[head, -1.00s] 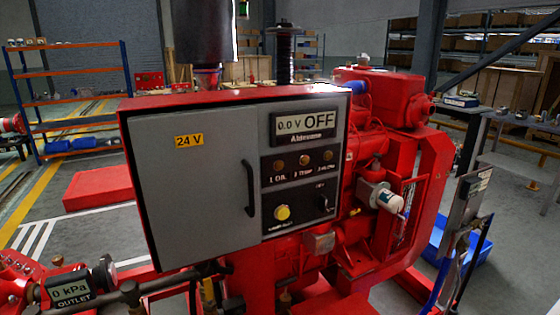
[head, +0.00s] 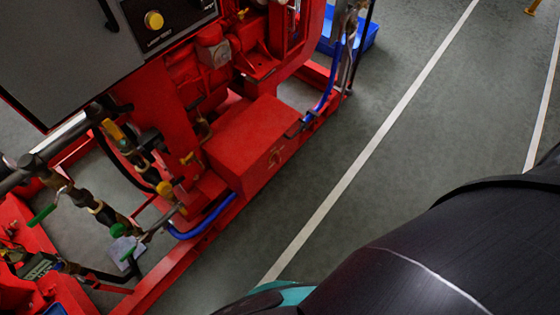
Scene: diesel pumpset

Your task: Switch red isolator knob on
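I cannot clearly make out a red isolator knob in the head view. A low red box (head: 258,140) sits on the pumpset's red base frame, with a small marking on its front face too small to read. A small dark fitting and a blue hose (head: 325,95) are at the box's right end. Neither gripper is in view. A large dark rounded part, likely of my own arm, fills the lower right corner.
Pipes and valves with green handles (head: 43,214) crowd the left side. A blue tray (head: 345,35) lies on the floor beyond the frame. Grey floor (head: 400,140) with a white line is clear right of the pumpset.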

